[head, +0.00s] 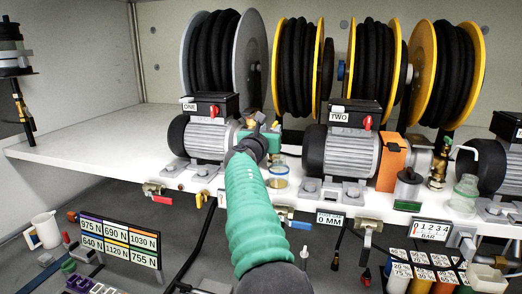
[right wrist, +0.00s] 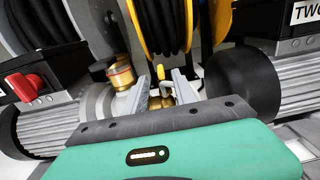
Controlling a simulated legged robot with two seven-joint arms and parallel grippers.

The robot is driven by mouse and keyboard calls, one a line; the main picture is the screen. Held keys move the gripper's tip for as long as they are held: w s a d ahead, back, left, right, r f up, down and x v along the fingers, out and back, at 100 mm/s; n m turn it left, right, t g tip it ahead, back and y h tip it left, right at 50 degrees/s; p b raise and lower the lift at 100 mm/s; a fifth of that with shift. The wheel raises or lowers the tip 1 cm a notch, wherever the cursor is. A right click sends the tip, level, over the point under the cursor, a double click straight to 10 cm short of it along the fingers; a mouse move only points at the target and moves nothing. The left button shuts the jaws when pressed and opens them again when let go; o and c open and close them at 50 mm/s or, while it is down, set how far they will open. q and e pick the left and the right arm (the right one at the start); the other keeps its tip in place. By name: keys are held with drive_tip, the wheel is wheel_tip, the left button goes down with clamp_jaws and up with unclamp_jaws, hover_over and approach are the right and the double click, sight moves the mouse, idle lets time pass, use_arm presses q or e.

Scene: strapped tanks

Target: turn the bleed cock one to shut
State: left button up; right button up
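My right arm reaches up from the bottom of the head view, and its gripper (head: 260,122) is at the right end of the pump marked ONE (head: 207,135). The right wrist view shows its two grey fingers (right wrist: 160,88) apart. A small brass fitting (right wrist: 160,102), which looks like bleed cock one, shows between and beyond the fingers, with a pale bent tube beside it. I cannot tell whether a finger touches it. In the head view my gripper and wrist hide this cock. My left gripper is not in view.
The pump marked TWO (head: 342,150) stands close on the right, with a brass cock (head: 438,172) past its orange guard. A glass jar (head: 279,176) sits just right of my wrist. Hose reels (head: 297,65) stand behind. Coloured levers (head: 157,194) hang along the white shelf's front.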

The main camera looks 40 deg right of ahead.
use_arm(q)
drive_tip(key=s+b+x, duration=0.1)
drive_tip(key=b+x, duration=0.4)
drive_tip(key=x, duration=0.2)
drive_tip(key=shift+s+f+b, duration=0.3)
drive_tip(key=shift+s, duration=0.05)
use_arm(e)
drive_tip(key=v, duration=1.1)
drive_tip(key=shift+a, duration=0.35)
drive_tip(key=shift+s+f, duration=0.1)
drive_tip(key=shift+f, duration=0.2)
